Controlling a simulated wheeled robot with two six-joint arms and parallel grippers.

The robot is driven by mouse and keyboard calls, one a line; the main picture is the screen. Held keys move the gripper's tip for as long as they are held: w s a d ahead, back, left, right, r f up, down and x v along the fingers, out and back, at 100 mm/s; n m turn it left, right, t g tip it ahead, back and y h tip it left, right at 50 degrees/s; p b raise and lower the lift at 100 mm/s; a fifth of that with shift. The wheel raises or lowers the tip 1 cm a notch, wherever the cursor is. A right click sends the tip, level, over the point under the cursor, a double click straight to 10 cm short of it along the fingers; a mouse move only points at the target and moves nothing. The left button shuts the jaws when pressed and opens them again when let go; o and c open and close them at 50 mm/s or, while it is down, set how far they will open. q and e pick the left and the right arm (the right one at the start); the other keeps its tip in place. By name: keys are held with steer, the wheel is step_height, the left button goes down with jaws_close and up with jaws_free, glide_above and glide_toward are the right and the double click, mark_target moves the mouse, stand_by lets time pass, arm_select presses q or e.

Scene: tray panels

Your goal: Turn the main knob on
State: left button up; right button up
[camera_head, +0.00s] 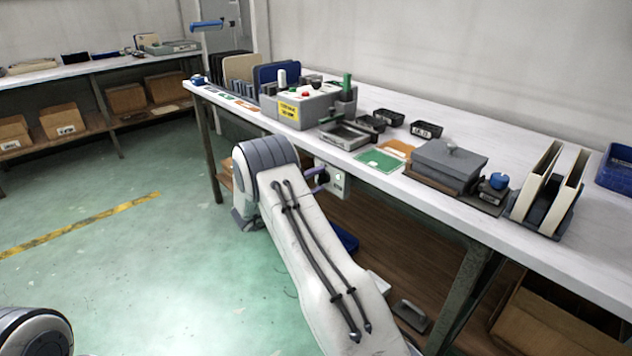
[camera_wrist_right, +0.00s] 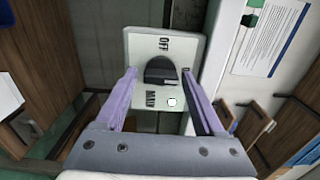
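The main knob (camera_wrist_right: 160,68) is black and sits on a pale switch panel (camera_wrist_right: 140,43) in the right wrist view. The panel reads "OFF" and "MAIN", both turned sideways, and has a small round white spot (camera_wrist_right: 171,102). My right gripper (camera_wrist_right: 158,75) is open, with one purple finger on each side of the knob and a visible gap to it. The right finger partly covers a marking at the panel's edge. In the head view the panel (camera_head: 338,182) hangs under the bench's front edge, with the right gripper (camera_head: 320,179) beside it. My left gripper is out of view.
The long white workbench (camera_head: 400,205) carries a grey box with a yellow label (camera_head: 289,109), a grey lidded box (camera_head: 450,160) and cream panels in a rack (camera_head: 563,185). A bench leg (camera_head: 462,295) stands right of my arm. Open green floor (camera_head: 130,270) lies left.

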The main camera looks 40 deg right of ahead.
steer(key=shift+a, duration=0.1)
steer(key=a+p, duration=0.1)
steer(key=a, duration=0.9)
steer(key=shift+s+a, duration=0.15)
steer(key=shift+s, duration=0.25)
